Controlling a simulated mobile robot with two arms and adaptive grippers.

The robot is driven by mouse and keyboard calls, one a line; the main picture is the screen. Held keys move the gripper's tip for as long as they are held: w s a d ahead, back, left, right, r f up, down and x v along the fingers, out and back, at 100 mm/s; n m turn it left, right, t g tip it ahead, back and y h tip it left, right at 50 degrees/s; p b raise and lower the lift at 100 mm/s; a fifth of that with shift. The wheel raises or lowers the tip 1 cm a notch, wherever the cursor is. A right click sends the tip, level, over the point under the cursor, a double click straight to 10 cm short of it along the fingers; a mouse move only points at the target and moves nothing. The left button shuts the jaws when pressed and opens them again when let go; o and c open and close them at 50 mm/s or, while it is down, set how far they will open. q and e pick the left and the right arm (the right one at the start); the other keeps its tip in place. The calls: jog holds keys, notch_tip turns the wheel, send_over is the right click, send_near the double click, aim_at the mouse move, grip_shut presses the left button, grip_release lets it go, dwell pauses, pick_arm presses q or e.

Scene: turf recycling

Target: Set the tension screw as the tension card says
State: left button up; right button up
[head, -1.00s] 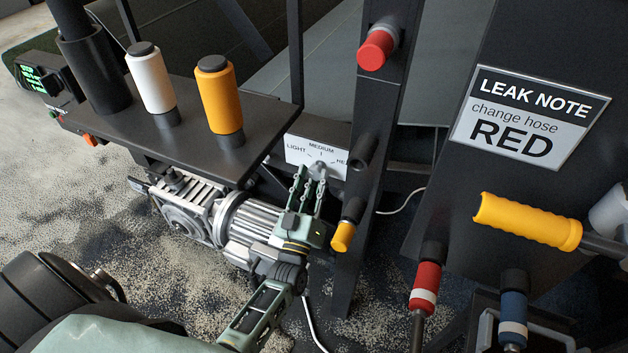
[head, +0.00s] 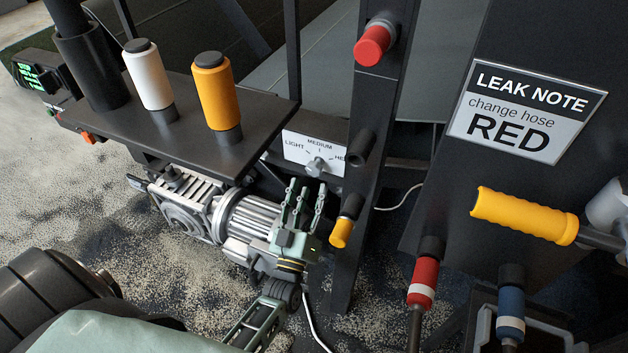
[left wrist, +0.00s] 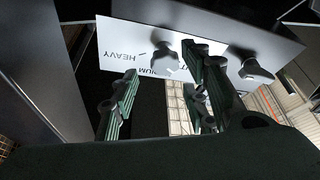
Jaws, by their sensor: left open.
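The tension screw (head: 317,167) is a small grey winged knob on a white scale plate (head: 296,151) marked LIGHT, MEDIUM and HEAVY. It sits below the MEDIUM mark; I cannot tell exactly where it points. My left gripper (head: 305,190) is open and empty, just below and in front of the knob, apart from it. I see no separate tension card naming a setting. My right gripper is not in view.
A dark post with a red knob (head: 372,46) and a yellow-tipped peg (head: 341,232) stands close right of my gripper. A shelf with white (head: 149,76) and orange (head: 214,92) spools is at upper left. A leak note (head: 527,111) says change hose RED.

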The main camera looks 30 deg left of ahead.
pick_arm(q)
jog(key=v, duration=0.7)
jog(key=shift+s, duration=0.3)
jog(key=shift+d+f, duration=0.1)
jog(key=shift+d, duration=0.05)
